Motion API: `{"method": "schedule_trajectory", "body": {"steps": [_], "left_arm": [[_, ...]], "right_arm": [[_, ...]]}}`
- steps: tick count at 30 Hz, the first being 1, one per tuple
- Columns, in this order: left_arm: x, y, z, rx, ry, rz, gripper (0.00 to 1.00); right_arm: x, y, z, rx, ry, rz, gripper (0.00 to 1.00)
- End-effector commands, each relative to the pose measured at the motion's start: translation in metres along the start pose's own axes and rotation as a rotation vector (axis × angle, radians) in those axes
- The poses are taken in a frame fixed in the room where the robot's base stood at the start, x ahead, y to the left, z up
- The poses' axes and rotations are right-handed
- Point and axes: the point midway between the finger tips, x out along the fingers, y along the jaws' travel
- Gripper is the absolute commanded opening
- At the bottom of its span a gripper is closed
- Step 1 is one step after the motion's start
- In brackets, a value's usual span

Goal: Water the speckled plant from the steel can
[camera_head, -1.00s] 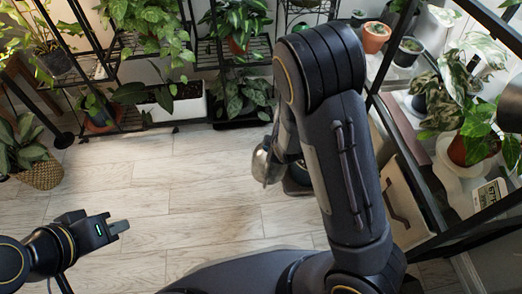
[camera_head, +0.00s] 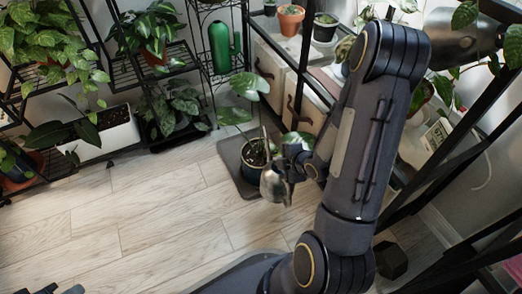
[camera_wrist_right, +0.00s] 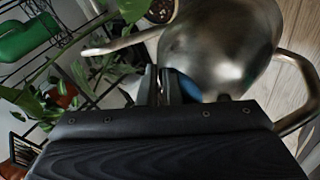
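The steel can (camera_head: 276,184) hangs at the end of my right arm, above the floor. In the right wrist view the can (camera_wrist_right: 222,45) fills the upper middle, its spout reaching left and its curved handle showing at right. My right gripper (camera_wrist_right: 160,84) is shut at the can; the exact grip is partly hidden. A plant in a dark pot (camera_head: 254,153) stands just behind the can, its big leaves rising above; I cannot make out speckles clearly. Its soil shows at the top of the wrist view (camera_wrist_right: 160,10). Only tips of my left gripper (camera_head: 72,290) show at bottom left.
The pot stands on a dark mat (camera_head: 232,172). A green can (camera_head: 222,48) is on the rack behind. Plant racks line the back, and a black-framed shelf (camera_head: 305,50) with pots stands at right. The pale wood floor (camera_head: 150,215) is clear at left.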

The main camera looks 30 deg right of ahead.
Motion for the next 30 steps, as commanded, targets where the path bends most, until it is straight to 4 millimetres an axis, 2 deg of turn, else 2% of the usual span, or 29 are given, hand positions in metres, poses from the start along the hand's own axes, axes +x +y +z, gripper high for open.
{"method": "schedule_trajectory", "body": {"steps": [5,11,28,30], "left_arm": [[0.005,-0.002,0.003,0.000,0.000,0.000,0.00],[0.006,-0.003,0.003,0.000,0.000,0.000,0.00],[0.006,-0.003,0.003,0.000,0.000,0.000,0.00],[0.002,-0.001,0.001,0.000,0.000,0.000,0.00]], "right_arm": [[-0.011,-0.018,0.009,-0.016,0.013,0.013,0.00],[-0.011,-0.022,0.011,-0.025,0.019,0.013,0.00],[0.047,-0.010,0.022,-0.015,0.014,-0.034,0.00],[0.044,-0.005,0.021,-0.001,0.008,-0.084,0.00]]}}
